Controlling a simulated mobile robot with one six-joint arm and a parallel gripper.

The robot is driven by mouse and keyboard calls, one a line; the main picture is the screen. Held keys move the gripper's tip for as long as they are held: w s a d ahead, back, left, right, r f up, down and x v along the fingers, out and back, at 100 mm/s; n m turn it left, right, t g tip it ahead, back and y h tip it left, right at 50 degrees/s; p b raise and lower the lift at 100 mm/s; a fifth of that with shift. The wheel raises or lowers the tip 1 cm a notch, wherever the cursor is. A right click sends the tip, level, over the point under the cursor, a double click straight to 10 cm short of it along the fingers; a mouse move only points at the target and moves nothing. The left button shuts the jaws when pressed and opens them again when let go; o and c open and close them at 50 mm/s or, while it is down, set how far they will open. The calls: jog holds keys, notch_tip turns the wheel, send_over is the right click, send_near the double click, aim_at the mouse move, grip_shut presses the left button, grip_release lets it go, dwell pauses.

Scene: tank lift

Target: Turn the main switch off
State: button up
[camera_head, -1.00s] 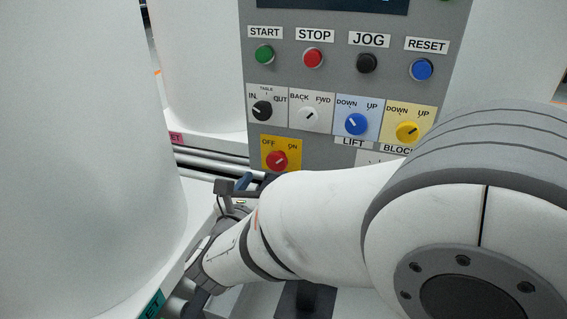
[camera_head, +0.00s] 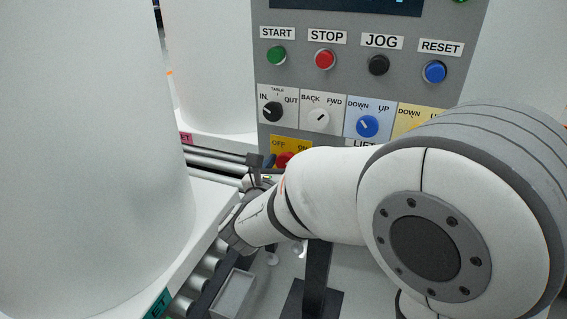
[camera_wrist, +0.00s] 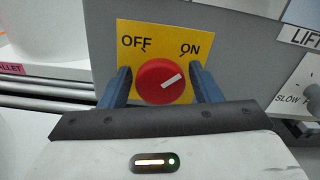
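The main switch is a red rotary knob (camera_wrist: 162,82) on a yellow plate (camera_wrist: 150,32) marked OFF on the left and ON on the right. Its white mark points up and right, toward ON. In the wrist view my gripper (camera_wrist: 161,74) has one blue finger on each side of the knob, with a visible gap on both sides, so it is open. In the head view the knob (camera_head: 285,159) is partly hidden by my arm, and the ON side of the yellow plate (camera_head: 287,143) is partly covered. Finger depth relative to the knob is hard to tell.
Above are other knobs, including a blue lift knob (camera_head: 367,126) and a black table knob (camera_head: 271,111), and a row of push buttons. A SLOW knob (camera_wrist: 312,98) is at right in the wrist view. A large white cylinder (camera_head: 95,150) stands at left.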

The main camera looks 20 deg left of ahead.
jog(key=c, duration=0.8)
jog(key=shift+o, duration=0.2)
jog(key=shift+n+b, duration=0.3)
jog(key=n+b, duration=0.1)
jog(key=n, duration=0.1)
jog(key=shift+f+n+b, duration=0.15)
jog(key=shift+n+b, duration=0.15)
jog(key=shift+b, duration=0.1)
jog(key=n+b, duration=0.1)
jog(key=n, duration=0.2)
jog(key=shift+a+n, duration=0.1)
jog(key=shift+n, duration=0.2)
jog(key=n, duration=0.5)
jog(key=shift+p, duration=0.3)
jog(key=n+p, duration=0.2)
jog(key=n, duration=0.4)
jog(key=shift+f, duration=0.1)
